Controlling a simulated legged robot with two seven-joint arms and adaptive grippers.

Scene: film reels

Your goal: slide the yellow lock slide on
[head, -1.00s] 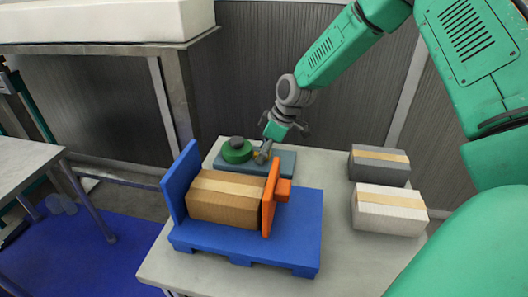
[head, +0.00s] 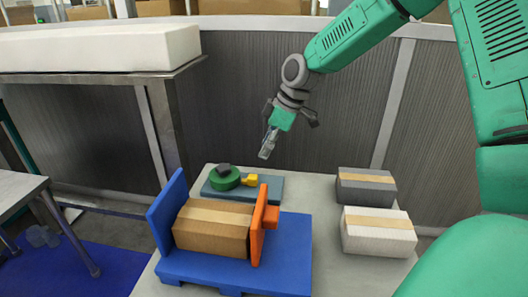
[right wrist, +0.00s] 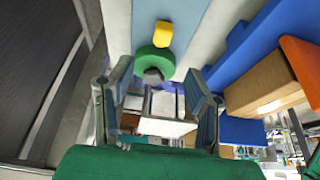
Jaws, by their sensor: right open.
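The yellow lock slide (head: 250,180) lies on a grey-blue plate (head: 272,190), right beside a green round reel (head: 225,180) with a dark knob (head: 223,168) on top. In the right wrist view the slide (right wrist: 163,33) sits close to the rim of the green reel (right wrist: 155,60); whether it is engaged I cannot tell. My right gripper (head: 267,148) is above and behind the plate, apart from the slide. In the right wrist view its two fingers (right wrist: 158,82) are spread with nothing held between them. My left gripper is not in view.
A blue stand (head: 235,279) with a brown box (head: 212,239) and an orange upright plate (head: 258,233) stands in front of the grey-blue plate. A dark grey box (head: 366,189) and a white box (head: 378,238) sit at the right of the table (head: 323,202).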

